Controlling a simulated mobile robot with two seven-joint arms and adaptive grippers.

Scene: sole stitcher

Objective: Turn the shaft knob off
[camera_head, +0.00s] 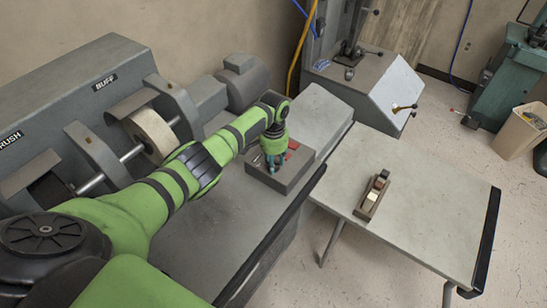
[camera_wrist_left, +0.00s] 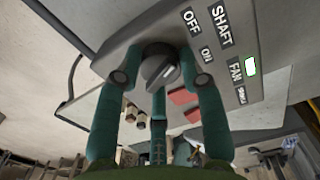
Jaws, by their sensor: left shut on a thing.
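The dark round shaft knob (camera_wrist_left: 158,64) sits on the grey control panel (camera_wrist_left: 232,95) in the left wrist view. A short white mark shows on the right part of its face. The labels SHAFT, OFF and ON are up and to the right of it. My left gripper (camera_wrist_left: 161,82) has its teal fingers around the knob and is shut on it. In the head view my left gripper (camera_head: 275,160) is at the grey control box (camera_head: 290,182), where the fingers hide the knob. My right gripper is not in view.
Red buttons (camera_wrist_left: 184,97) lie just beside the fingers, and a lit green indicator (camera_wrist_left: 251,65) is near the FAN label. The buffing wheel (camera_head: 150,132) stands left of my arm. A side table (camera_head: 420,205) holds a small wooden block-like tool (camera_head: 372,196).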

